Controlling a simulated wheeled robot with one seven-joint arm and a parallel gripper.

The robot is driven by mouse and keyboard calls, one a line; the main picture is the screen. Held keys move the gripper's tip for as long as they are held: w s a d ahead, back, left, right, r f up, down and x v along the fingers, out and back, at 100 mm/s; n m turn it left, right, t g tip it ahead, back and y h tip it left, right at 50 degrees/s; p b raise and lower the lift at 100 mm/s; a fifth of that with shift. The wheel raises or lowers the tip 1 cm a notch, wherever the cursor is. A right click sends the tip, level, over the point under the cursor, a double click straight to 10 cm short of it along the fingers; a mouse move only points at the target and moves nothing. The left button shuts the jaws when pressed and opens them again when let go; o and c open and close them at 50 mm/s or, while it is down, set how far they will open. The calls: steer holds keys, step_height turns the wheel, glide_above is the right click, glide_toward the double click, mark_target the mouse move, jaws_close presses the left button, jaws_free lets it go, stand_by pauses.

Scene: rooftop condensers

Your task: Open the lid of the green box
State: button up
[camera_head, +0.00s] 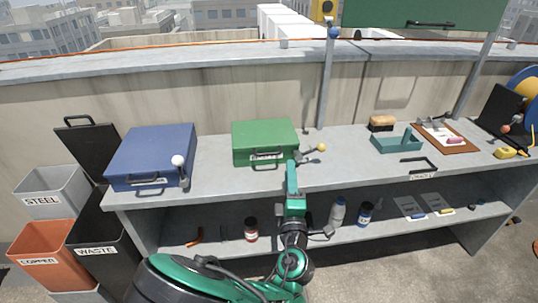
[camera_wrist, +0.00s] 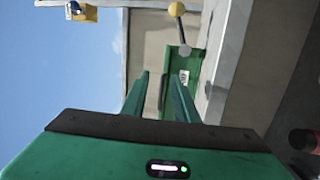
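The green box (camera_head: 264,137) stands on the grey bench with its lid down. A dark handle (camera_head: 266,156) is on its front face. A lever with a yellow knob (camera_head: 321,147) sticks out at its right side. My gripper (camera_head: 291,164) is at the front right of the box. In the wrist view my gripper (camera_wrist: 158,77) is open, its two fingers apart. Beyond the fingertips, part of the green box (camera_wrist: 178,62) and the yellow knob (camera_wrist: 176,9) show. The handle (camera_wrist: 162,90) appears between the fingers; I cannot tell whether they touch it.
A blue box (camera_head: 150,155) with a white-knobbed lever stands to the left. A teal tray (camera_head: 398,146) and a clipboard (camera_head: 447,139) lie to the right. A lower shelf (camera_head: 225,236) holds jars and a bottle. Bins stand at the far left. The bench between the boxes is clear.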

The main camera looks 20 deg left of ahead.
mark_target(268, 153)
steer(key=s+a+f+n+g+y, duration=0.1)
steer(key=s+a+n+y, duration=0.1)
steer(key=s+a+y, duration=0.15)
steer(key=shift+h, duration=0.45)
steer(key=x, duration=1.1)
steer(key=shift+a, duration=0.3)
steer(key=shift+f, duration=0.1)
steer(key=shift+c, duration=0.7)
jaws_close()
